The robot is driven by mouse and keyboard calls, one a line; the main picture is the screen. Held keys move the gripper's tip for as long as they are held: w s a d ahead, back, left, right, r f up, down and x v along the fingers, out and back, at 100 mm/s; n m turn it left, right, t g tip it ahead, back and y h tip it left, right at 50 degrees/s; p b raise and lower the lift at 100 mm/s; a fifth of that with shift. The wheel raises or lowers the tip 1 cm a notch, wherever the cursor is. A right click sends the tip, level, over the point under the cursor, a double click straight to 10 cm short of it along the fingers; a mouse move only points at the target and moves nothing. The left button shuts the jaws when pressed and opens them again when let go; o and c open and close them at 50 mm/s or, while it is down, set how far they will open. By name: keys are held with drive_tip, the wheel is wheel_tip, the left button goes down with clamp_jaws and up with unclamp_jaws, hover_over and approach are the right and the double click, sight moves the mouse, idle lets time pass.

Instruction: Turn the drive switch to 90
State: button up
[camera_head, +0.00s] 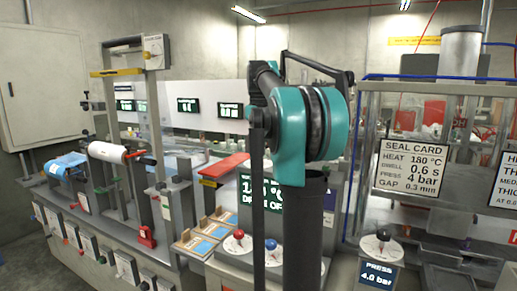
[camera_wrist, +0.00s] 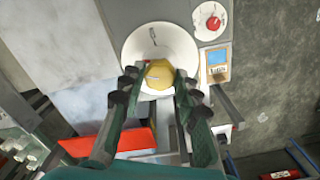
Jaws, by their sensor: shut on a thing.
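In the wrist view a yellow round knob (camera_wrist: 158,72) sits at the lower part of a white round dial (camera_wrist: 182,40). No label on it can be read, so I cannot tell its setting or be sure that it is the drive switch. My gripper (camera_wrist: 160,80) is shut on the yellow knob, one finger on each side of it. In the head view my arm hides the gripper and the knob. A dark display (camera_head: 246,190), partly behind my arm, shows a temperature and a line ending in "OFF".
A smaller dial with a red knob (camera_wrist: 214,23) is at the upper right of the wrist view. A red panel (camera_wrist: 137,141) lies below the left finger. In the head view, red (camera_head: 238,234) and blue (camera_head: 270,244) knobs and a press dial (camera_head: 383,235) stand in front.

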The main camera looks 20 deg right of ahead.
drive_tip(key=m, duration=0.6)
drive_tip(key=shift+m, duration=0.3)
drive_tip(key=m, duration=0.6)
idle(0.4)
drive_tip(key=o, duration=1.2)
drive_tip(key=shift+c, duration=0.2)
wheel_tip(320, 180, up, 12)
